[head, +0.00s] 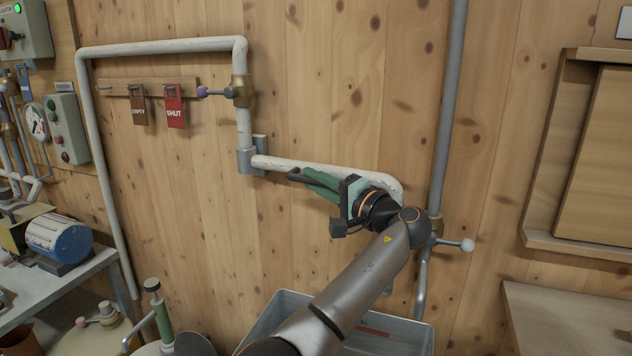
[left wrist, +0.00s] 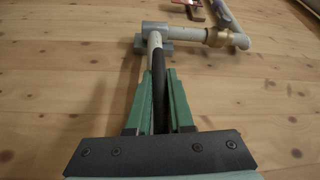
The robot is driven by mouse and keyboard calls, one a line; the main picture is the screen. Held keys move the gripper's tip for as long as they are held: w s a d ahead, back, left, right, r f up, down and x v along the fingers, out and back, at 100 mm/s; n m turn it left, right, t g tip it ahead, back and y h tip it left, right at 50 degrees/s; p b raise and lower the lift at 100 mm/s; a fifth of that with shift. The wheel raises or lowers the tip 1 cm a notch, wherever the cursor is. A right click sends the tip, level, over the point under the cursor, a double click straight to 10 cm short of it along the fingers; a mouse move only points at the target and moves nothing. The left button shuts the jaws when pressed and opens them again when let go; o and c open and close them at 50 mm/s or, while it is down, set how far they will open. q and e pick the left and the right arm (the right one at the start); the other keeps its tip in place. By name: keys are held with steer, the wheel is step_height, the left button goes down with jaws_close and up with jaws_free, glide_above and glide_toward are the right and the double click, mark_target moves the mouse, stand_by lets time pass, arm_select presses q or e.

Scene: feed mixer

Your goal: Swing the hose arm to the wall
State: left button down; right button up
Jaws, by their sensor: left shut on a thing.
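The hose arm (head: 285,163) is a white pipe reaching right from a grey pivot bracket (head: 246,161) on the wooden wall (head: 320,90). Its far end bends down behind my wrist. In the left wrist view the hose arm (left wrist: 154,44) runs from the bracket toward me, with a black sleeve (left wrist: 160,85) between my green fingers. My left gripper (head: 306,179) is shut on the hose arm at this sleeve. The arm lies close along the wall in the head view; I cannot tell the exact gap. My right gripper is not in view.
A grey bin (head: 285,305) stands below my left arm. A grey vertical pipe (head: 448,110) with a white-knobbed valve lever (head: 458,243) is right of my wrist. A red SHUT tag (head: 174,107) and a brown EMPTY tag (head: 138,108) hang at upper left. A bench (head: 570,320) is at right.

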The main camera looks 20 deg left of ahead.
arm_select(q)
steer(key=c, duration=0.8)
jaws_free()
steer(key=shift+s+d, duration=0.15)
steer(key=shift+d, duration=0.25)
steer(key=b+v, duration=0.1)
steer(key=v, duration=1)
steer(key=shift+s+d+b, duration=0.25)
steer(key=shift+b, duration=0.15)
